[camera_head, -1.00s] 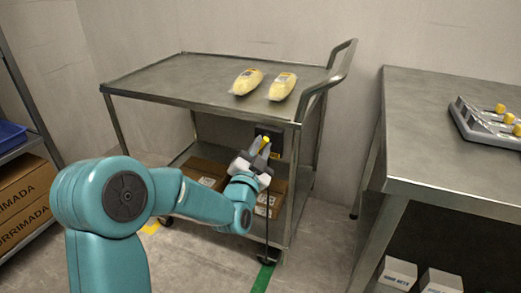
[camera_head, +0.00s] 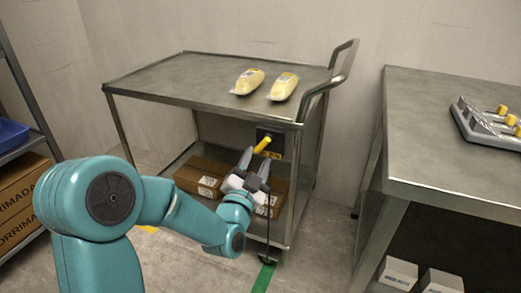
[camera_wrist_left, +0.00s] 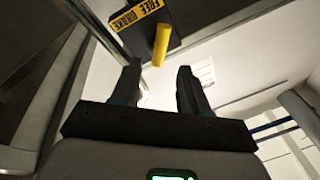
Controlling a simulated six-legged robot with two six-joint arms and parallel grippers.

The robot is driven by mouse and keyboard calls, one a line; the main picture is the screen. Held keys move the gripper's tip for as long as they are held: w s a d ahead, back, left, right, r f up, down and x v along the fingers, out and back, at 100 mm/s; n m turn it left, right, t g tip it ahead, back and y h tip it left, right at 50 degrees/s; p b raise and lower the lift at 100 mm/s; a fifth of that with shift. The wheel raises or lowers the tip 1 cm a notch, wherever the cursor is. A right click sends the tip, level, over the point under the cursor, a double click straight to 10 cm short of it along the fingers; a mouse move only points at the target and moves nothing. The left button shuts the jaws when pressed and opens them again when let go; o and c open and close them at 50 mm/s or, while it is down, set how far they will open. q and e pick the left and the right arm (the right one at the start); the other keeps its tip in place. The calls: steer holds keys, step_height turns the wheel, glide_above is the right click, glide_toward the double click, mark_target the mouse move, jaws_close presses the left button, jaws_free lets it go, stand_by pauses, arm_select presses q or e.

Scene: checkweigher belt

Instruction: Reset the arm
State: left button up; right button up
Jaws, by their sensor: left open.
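My left gripper (camera_head: 255,168) is open and empty in front of the cart's lower part, its two fingers apart. In the left wrist view the gripper (camera_wrist_left: 158,85) also shows open with nothing between the fingers. A yellow lever (camera_head: 262,145) sticks out of a dark box on the cart just beyond the fingertips. In the left wrist view the yellow lever (camera_wrist_left: 161,45) is above and beyond the fingertips, apart from them, beside a yellow label reading "FREE BRAKE" (camera_wrist_left: 137,14). My right gripper is not in view.
The steel cart (camera_head: 170,75) carries two yellow packs (camera_head: 249,82) on top and cardboard boxes (camera_head: 200,178) on its lower shelf. A steel table (camera_head: 440,150) stands at right with a grey device (camera_head: 485,125). A shelf with a blue bin (camera_head: 12,135) is at left.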

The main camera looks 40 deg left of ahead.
arm_select(q)
steer(key=shift+v, duration=1.1)
steer(key=s+d+f+g+h, duration=0.1)
steer(key=d+f+g+h, duration=0.3)
steer(key=f, duration=0.6)
steer(key=s+d+f+g+h, duration=0.1)
steer(key=d+f+g, duration=0.1)
steer(key=d+f, duration=0.55)
steer(key=s+d+f+g+h, duration=0.2)
steer(key=d+f+g, duration=0.1)
steer(key=f, duration=0.9)
steer(key=s+d+f+n+g+h, duration=0.25)
steer(key=s+d+f+g, duration=0.2)
steer(key=s, duration=0.35)
steer(key=s+d+f+n+g+h, duration=0.1)
steer(key=s+d+f+n+g, duration=0.2)
steer(key=s+f+g, duration=0.4)
step_height(320, 180, up, 33)
steer(key=s+t+p, duration=0.1)
steer(key=s+p, duration=0.2)
steer(key=p, duration=2.9)
steer(key=shift+d, duration=0.4)
